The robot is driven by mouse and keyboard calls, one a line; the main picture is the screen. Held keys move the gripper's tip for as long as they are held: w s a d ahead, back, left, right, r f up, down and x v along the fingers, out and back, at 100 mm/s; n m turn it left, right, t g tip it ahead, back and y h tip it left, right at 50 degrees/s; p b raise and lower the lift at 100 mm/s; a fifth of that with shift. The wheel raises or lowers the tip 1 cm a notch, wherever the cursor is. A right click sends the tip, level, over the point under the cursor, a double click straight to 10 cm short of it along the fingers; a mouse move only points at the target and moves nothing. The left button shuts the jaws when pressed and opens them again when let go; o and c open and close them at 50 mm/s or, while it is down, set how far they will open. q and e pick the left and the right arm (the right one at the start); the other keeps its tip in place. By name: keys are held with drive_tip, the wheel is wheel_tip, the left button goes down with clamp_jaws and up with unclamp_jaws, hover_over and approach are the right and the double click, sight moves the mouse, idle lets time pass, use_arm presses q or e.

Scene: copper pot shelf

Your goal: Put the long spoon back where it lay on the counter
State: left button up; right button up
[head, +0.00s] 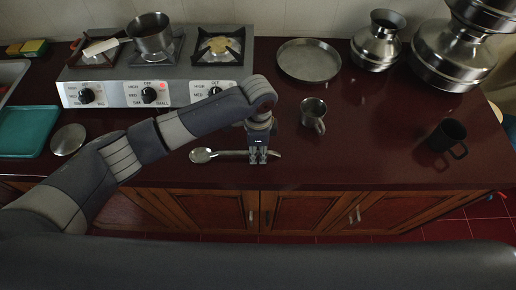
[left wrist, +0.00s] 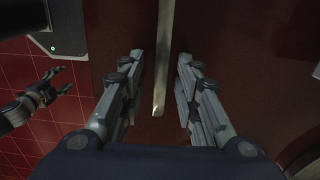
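The long metal spoon (head: 202,155) lies on the dark red counter (head: 330,170) near its front edge, bowl to the left and handle to the right. My left gripper (head: 258,156) is low over the right part of the handle. In the left wrist view, the spoon's handle (left wrist: 164,62) runs between the two fingers of my left gripper (left wrist: 160,100), with a gap on both sides. That gripper is open. My right gripper (left wrist: 58,84) shows at the left of the left wrist view, over the red floor tiles, with its fingers apart and empty.
A metal mug (head: 313,114) stands just right of my left gripper. A stove (head: 155,90) with a saucepan (head: 151,36) is behind. A round tray (head: 309,60), metal pots (head: 377,42) and a black mug (head: 447,139) stand farther right. The counter between the mugs is clear.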

use_arm(q)
drive_tip(key=shift+f+b, duration=0.25)
drive_tip(key=shift+b, duration=0.35)
wheel_tip(320, 180, up, 11)
drive_tip(key=b, duration=0.2)
drive_tip(key=shift+s, duration=0.1)
